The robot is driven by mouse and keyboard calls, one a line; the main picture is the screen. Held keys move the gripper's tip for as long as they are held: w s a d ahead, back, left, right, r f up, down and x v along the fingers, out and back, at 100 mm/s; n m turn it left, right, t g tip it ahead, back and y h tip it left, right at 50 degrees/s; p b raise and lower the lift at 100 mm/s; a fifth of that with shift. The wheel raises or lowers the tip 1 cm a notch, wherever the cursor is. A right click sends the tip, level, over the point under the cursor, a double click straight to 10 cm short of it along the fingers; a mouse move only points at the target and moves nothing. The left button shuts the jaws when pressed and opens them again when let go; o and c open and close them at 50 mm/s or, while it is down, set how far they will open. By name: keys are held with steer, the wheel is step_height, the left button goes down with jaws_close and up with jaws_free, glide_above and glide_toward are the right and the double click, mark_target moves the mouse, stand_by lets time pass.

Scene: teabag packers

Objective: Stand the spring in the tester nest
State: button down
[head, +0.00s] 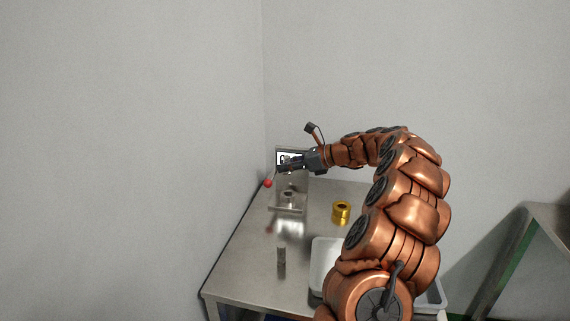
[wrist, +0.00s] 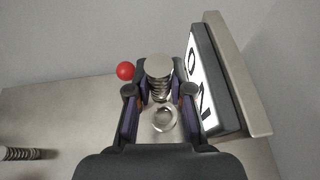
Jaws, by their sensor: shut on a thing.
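My gripper (head: 283,167) (wrist: 160,105) is shut on a steel spring (wrist: 160,88), which stands roughly upright between the fingers with its round flat end up. The tester (head: 290,208) has a display (wrist: 205,85) to the right of my fingers in the wrist view and a red knob (head: 267,183) (wrist: 125,71) to their left. The tester nest, a shiny ring (head: 289,194) (wrist: 164,119), shows below the held spring in both views. The spring looks raised above the nest; the exact gap and alignment are hard to tell.
A second spring (head: 281,257) stands on the table (head: 250,268), also seen in the wrist view (wrist: 22,153). A gold ring-shaped part (head: 341,211) sits to the right of the tester. A white tray (head: 322,256) is at the front right, partly behind my arm. Walls stand behind and left.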

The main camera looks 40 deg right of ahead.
steer(key=shift+s+d, duration=0.1)
steer(key=shift+d, duration=0.1)
steer(key=shift+r+p, duration=0.25)
steer(key=shift+p, duration=0.7)
steer(key=shift+f+b, duration=0.7)
steer(key=shift+f, duration=2.4)
steer(key=shift+p, duration=1.65)
steer(key=shift+f, duration=1.1)
steer(key=c, duration=1)
jaws_free()
steer(key=shift+o, duration=0.2)
steer(key=shift+s, duration=0.1)
steer(key=v, duration=1.2)
